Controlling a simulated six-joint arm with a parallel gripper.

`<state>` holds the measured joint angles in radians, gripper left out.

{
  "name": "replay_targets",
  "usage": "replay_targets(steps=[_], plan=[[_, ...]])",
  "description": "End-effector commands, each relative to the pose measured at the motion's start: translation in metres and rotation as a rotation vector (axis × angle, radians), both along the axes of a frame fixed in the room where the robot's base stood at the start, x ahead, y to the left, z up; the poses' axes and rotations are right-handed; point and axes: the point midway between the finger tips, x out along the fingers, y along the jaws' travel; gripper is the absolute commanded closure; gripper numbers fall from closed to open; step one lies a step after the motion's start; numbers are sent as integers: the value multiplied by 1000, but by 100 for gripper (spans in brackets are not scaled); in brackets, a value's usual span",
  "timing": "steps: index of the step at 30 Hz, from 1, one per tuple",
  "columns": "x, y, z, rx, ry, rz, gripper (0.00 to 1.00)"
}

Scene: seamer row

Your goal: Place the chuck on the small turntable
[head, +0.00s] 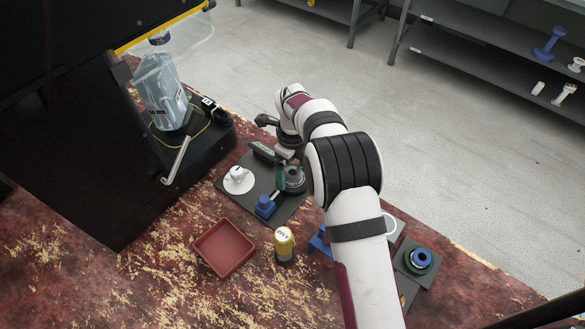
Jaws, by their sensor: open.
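My arm reaches over a dark square plate (230,195) on the worn red bench. My gripper (279,172) is open, low over the plate's right part, with its fingers small and partly lost among dark parts. A grey round stepped part (295,182) stands right beside it; it may be the chuck or the turntable, and I cannot tell which. A white disc (238,181) with a small white piece on it lies on the plate's left part. A blue block (265,206) sits near the plate's front. Whether the gripper touches the grey part is unclear.
A red tray (224,248) and a yellow-and-black canister (284,246) stand in front of the plate. A blue-and-green ring piece (419,258) is right of my arm. A dark machine (100,150) with a clear container (161,92) stands at left. My arm hides part of the bench.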

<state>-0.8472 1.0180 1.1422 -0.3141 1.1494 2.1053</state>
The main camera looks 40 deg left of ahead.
Motion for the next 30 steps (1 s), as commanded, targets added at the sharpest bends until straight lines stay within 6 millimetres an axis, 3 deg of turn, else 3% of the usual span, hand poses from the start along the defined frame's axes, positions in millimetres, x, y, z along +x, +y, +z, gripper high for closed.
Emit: replay_targets(steps=[5,15,18,24,26,27,29,30], plan=[[0,0,13,2,-1,0,2],[0,0,103,2,-2,0,2],[0,0,117,1,0,0,2],[1,-3,125,0,1,5,2],[5,-18,135,4,4,33,2],[9,-38,149,11,7,72,2],[11,-86,174,23,15,166,2],[7,-126,192,35,20,248,2]])
